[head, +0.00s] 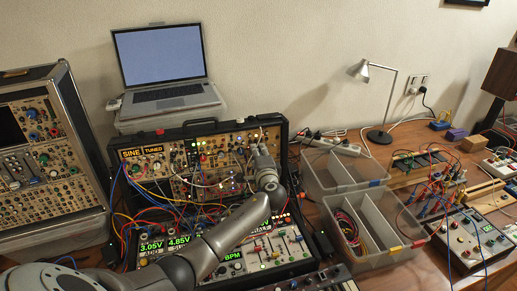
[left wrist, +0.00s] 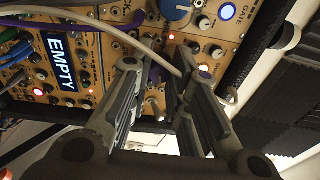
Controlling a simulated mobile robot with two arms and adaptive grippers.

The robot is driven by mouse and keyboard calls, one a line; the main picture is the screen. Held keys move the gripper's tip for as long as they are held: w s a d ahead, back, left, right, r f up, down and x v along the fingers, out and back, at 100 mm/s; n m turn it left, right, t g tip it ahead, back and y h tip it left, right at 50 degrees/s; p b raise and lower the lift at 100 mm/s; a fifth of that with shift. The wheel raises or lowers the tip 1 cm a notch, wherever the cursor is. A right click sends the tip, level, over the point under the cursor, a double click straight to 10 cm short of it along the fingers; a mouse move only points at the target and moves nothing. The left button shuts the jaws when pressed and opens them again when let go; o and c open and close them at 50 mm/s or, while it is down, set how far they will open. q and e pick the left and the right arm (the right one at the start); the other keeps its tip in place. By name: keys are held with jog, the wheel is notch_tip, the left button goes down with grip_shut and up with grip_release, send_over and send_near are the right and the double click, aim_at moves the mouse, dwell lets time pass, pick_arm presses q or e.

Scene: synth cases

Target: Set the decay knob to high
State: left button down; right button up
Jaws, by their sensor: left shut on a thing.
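The synth case (head: 284,150) stands open on the table, with a tan panel of knobs, jacks and patch cables. My left gripper (head: 258,148) reaches over its right part, its fingers at the panel. In the left wrist view, the left gripper (left wrist: 165,75) is shut on a small knob, mostly hidden by the fingers. A white cable (left wrist: 125,37) crosses in front of the panel at the fingertips. A large blue knob (left wrist: 176,9) sits above the fingers. I cannot read a decay label or the held knob's setting. My right gripper is not in view.
A laptop (head: 160,55) stands behind the case. Another synth case (head: 78,115) stands at left. Clear plastic bins (head: 378,222), one holding cables, stand to the right. Patch cables (head: 125,190) hang over the case's left part. A lit EMPTY display (left wrist: 59,61) is on the panel.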

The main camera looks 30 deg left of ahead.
pick_arm(q)
jog(key=shift+f+m+p, duration=0.1)
jog(key=shift+m+p, duration=0.55)
jog(key=shift+m, duration=0.45)
jog(key=c, duration=1.3)
grip_release()
jog(key=shift+h, duration=0.3)
jog(key=shift+c, duration=0.2)
jog(key=shift+s, duration=0.1)
jog(key=v, duration=1.2)
jog(key=shift+d, duration=0.1)
